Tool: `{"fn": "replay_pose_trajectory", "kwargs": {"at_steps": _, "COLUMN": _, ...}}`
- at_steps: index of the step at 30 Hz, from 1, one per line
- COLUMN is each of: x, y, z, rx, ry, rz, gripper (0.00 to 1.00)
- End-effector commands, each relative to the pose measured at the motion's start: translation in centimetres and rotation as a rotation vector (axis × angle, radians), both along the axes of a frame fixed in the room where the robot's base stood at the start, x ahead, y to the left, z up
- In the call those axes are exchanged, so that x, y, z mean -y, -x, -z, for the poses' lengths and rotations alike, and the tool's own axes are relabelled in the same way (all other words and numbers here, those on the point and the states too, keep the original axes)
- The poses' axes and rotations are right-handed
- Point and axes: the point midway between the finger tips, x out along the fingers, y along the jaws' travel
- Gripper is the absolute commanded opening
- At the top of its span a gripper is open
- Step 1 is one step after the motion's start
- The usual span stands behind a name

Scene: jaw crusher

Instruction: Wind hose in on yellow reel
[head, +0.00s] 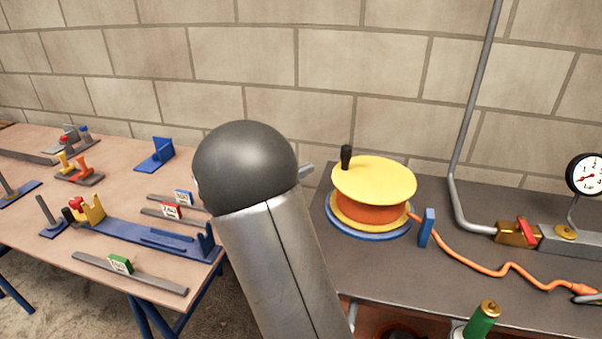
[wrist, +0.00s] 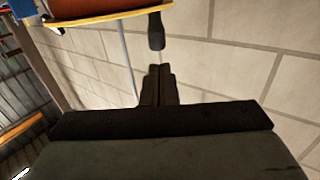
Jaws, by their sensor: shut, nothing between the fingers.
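The yellow reel (head: 375,180) stands on a blue base (head: 370,232) on the dark bench, with orange hose wound between its flanges. Its black crank handle (head: 346,157) stands upright at the left rear of the top flange. The orange hose (head: 480,267) runs out right past a blue post (head: 427,228) and lies wavy along the bench. In the wrist view, the yellow flange (wrist: 105,20) and the black handle (wrist: 156,32) appear inverted at the top. My gripper (wrist: 158,70) is shut and empty, its tips close to the handle; contact is unclear. My arm hides most of it in the head view.
A grey pipe (head: 465,120), a brass valve with a red lever (head: 525,232) and a gauge (head: 586,175) stand right of the reel. A green bottle (head: 480,322) is at the front edge. A wooden table (head: 60,260) with fixtures is left. A block wall stands behind.

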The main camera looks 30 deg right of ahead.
Motion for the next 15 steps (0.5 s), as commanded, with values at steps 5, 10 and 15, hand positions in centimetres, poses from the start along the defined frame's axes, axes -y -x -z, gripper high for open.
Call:
{"fn": "replay_pose_trajectory", "kwargs": {"at_steps": 5, "x": 4.2, "y": -0.3, "z": -0.1, "rx": -0.002, "ry": 0.000, "rz": 0.005, "gripper": 0.00}}
{"fn": "replay_pose_trajectory", "kwargs": {"at_steps": 10, "x": 7.3, "y": -0.8, "z": -0.1, "rx": -0.003, "ry": -0.001, "rz": 0.004, "gripper": 0.00}}
{"fn": "replay_pose_trajectory", "kwargs": {"at_steps": 15, "x": 9.3, "y": -1.0, "z": -0.1, "rx": -0.002, "ry": -0.002, "rz": 0.003, "gripper": 0.00}}
